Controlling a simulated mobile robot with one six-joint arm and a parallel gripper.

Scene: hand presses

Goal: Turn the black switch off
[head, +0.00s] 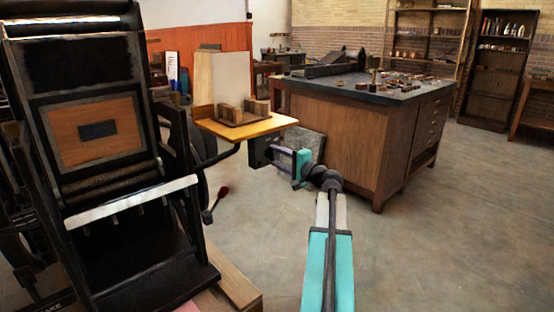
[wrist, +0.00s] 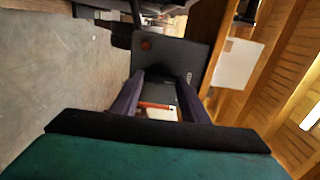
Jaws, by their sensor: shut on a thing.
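The black switch (head: 256,153) is a dark box below the front edge of a yellow wooden shelf in the head view. In the wrist view the switch (wrist: 172,58) shows as a dark panel with a round red spot at its upper left. My gripper (head: 273,155) is up against the right side of the switch. In the wrist view the two purple fingers of my gripper (wrist: 162,80) are shut on part of it, with a gap between them. A red-orange bar (wrist: 155,105) shows between the fingers. Which part is gripped, and the switch's position, I cannot tell.
A large black hand press (head: 95,130) stands at left, with a red-knobbed lever (head: 222,191) near the switch. The yellow shelf (head: 262,127) sits right above the switch. A wooden cabinet (head: 340,130) stands behind to the right. The floor at right is clear.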

